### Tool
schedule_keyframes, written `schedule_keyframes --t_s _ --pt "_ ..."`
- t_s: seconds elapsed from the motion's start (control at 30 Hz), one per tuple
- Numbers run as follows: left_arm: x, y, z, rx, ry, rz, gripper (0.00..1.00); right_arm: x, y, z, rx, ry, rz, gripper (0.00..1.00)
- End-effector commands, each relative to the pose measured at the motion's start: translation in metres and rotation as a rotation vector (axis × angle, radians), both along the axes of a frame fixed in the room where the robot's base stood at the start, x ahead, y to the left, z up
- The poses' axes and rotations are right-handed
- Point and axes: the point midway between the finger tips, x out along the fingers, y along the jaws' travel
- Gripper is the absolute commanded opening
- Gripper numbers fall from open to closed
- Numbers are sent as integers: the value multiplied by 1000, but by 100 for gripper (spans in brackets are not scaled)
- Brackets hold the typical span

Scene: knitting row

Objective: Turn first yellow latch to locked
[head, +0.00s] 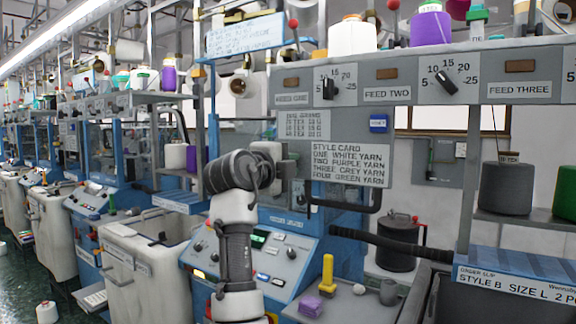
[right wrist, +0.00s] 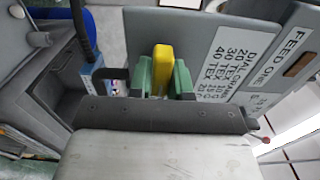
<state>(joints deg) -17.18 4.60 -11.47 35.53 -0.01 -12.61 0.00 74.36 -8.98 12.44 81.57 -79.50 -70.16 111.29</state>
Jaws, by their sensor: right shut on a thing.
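The yellow latch (right wrist: 161,68) stands between the two green fingers of my right gripper (right wrist: 161,78) in the right wrist view. The gripper is shut on it, with a finger on each side. In the head view my right arm reaches up to the machine, and my right gripper (head: 287,168) is beside the style card. The latch is hidden there by the wrist and gripper, so its locked or unlocked position cannot be told. My left gripper is not in view.
The style card (head: 348,165) is just right of the gripper. Dials and feed labels line the panel (head: 398,90) above. A sloped control panel (head: 262,258) is below.

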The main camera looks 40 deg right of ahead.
Motion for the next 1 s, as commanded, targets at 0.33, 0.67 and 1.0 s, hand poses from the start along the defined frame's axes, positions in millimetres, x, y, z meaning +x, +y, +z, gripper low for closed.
schedule_keyframes --t_s 0.33,0.67,1.0 --pt "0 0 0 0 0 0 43 0 0 -1 2 2 0 43" --pt "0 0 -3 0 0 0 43 -2 7 -1 1 0 2 43" --pt "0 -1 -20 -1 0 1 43 -27 67 -3 1 0 3 43"
